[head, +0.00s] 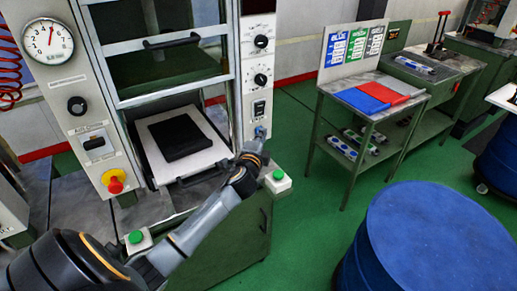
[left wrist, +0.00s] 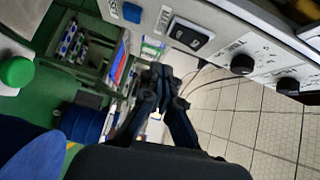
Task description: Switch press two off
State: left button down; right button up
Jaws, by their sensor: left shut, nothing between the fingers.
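The press (head: 160,60) stands at the left, with a right-hand control panel (head: 257,65). A black rocker switch (head: 259,108) sits low on this panel, below two black knobs. The switch also shows at the top of the left wrist view (left wrist: 188,33), with a blue button (left wrist: 132,12) beside it. My left gripper (head: 259,140) is in front of the panel's lower end, just below the switch. In the left wrist view its fingers (left wrist: 158,78) are together, with nothing between them. They appear apart from the switch. My right gripper is out of view.
A green button box (head: 277,180) is close to my left wrist; another (head: 136,239) is by my forearm. A red emergency stop (head: 115,184) is on the left panel. A blue drum (head: 435,235) and a work table (head: 350,110) stand right, with green floor between.

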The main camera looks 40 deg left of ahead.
pick_arm(q)
jog(key=v, duration=0.5)
jog(key=shift+s+d+f+b, duration=0.15)
jog(key=shift+d+b, duration=0.1)
jog(key=shift+b, duration=0.15)
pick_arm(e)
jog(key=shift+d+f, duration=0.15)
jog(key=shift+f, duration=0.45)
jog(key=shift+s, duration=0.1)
